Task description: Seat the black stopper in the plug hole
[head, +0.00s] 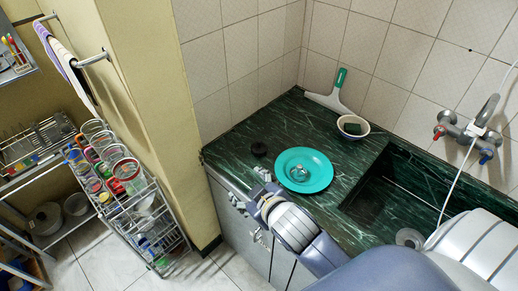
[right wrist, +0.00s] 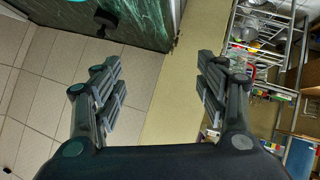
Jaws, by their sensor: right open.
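The black stopper (head: 259,149), a small dark round piece, lies on the green marble counter (head: 245,130), left of the teal plate. The plug hole (head: 409,237) is a round grey fitting at the sink's near right, partly beside my arm in the picture. My right gripper (head: 249,186) is by the counter's front left edge, below the stopper in the head view and apart from it. In the right wrist view its two fingers (right wrist: 160,85) are spread with nothing between them. A dark lump on the counter there may be the stopper. My left gripper does not show.
A teal plate (head: 317,184) with a shiny item on it sits close to my right gripper. A bowl with a dark sponge (head: 353,126) and a squeegee (head: 335,93) are behind. The tap (head: 469,130) is on the right wall. A wire rack of jars (head: 150,225) stands left.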

